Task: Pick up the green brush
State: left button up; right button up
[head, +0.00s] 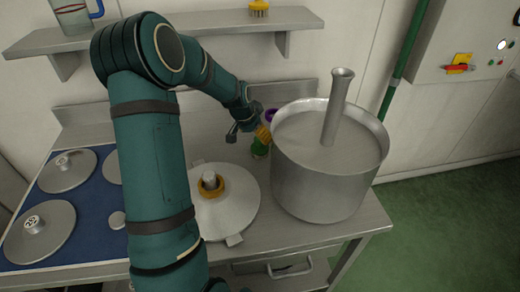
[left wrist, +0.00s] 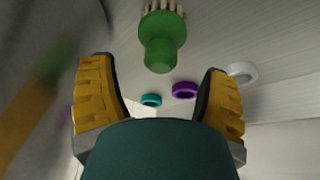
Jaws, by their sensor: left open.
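The green brush (head: 259,149) is on the steel worktop, in the narrow gap between the large pot and the round lid with a yellow ring. In the left wrist view the brush (left wrist: 163,42) shows its rounded green handle and pale bristles at the top edge. My left gripper (head: 257,135) is just above and beside the brush in the head view, partly covering it. In the left wrist view its yellow-padded fingers (left wrist: 156,80) are spread wide, with nothing between them; the brush appears beyond the tips, roughly centred between them. My right gripper is not in view.
The tall steel pot (head: 315,193) with an upright tube stands close right of the gripper. The lid (head: 233,208) lies close on the left. Purple (left wrist: 184,90), teal (left wrist: 151,100) and white (left wrist: 242,72) rings are near the brush. A yellow brush (head: 258,8) sits on the shelf (head: 220,27).

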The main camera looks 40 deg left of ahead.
aim_at(260, 146)
pick_arm(q)
jog(key=shift+b+x, duration=0.35)
jog(key=shift+x, duration=2.55)
jog(key=shift+w+a+r, duration=0.1)
jog(key=shift+w+r, duration=0.05)
grip_shut()
